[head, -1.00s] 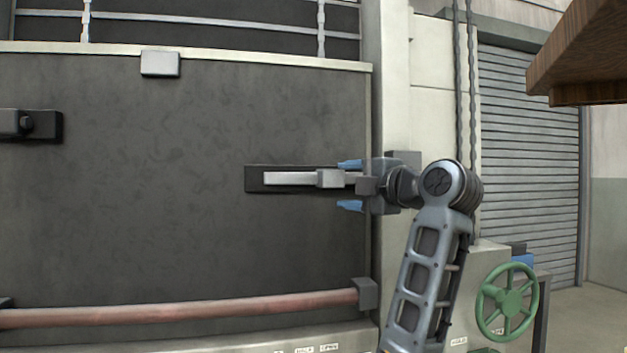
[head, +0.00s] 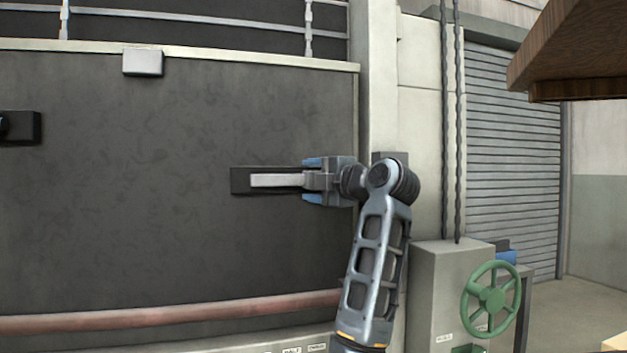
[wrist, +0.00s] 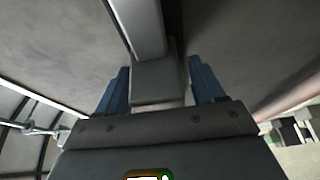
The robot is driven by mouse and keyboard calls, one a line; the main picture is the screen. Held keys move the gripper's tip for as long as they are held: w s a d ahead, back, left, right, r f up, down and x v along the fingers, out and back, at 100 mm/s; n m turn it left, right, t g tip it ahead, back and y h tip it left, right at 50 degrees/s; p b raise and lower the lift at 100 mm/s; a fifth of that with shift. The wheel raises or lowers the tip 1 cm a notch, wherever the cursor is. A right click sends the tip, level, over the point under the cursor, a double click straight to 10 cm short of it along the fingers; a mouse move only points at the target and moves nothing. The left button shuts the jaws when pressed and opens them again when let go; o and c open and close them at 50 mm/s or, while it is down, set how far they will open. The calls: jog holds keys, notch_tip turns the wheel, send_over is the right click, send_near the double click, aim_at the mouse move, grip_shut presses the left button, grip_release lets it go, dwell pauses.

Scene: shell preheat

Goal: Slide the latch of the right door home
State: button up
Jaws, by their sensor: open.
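The right latch is a pale grey sliding bar (head: 275,180) lying level on a dark backing plate (head: 240,180) on the dark door panel (head: 180,230). My gripper (head: 312,180) is at the bar's right end, with one blue finger above and one below its block-shaped knob. In the wrist view the knob (wrist: 158,85) sits between the two open fingers (wrist: 158,72), with a narrow gap visible on at least the left side. A grey block (head: 390,156) on the pale post is partly hidden behind my arm.
A reddish horizontal bar (head: 170,316) crosses the door low down. A green handwheel (head: 491,299) stands at the lower right beside a grey cabinet (head: 450,290). A brown wooden edge (head: 565,55) juts in at the upper right. Another dark latch mount (head: 25,128) is at the left.

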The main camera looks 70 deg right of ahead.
grip_shut()
jog(key=s+d, duration=0.4)
jog(key=s, duration=0.1)
jog(key=shift+d, duration=0.2)
dwell(0.6)
jog(key=shift+s+f, duration=0.1)
jog(key=shift+s, duration=0.05)
jog(key=shift+c, duration=0.7)
grip_release()
jog(key=shift+s+d, duration=0.1)
jog(key=shift+d, duration=0.05)
jog(key=shift+o, duration=0.7)
jog(key=b+v, duration=0.2)
jog(key=v, duration=0.5)
jog(key=shift+s+a, duration=0.25)
jog(key=shift+s, duration=0.05)
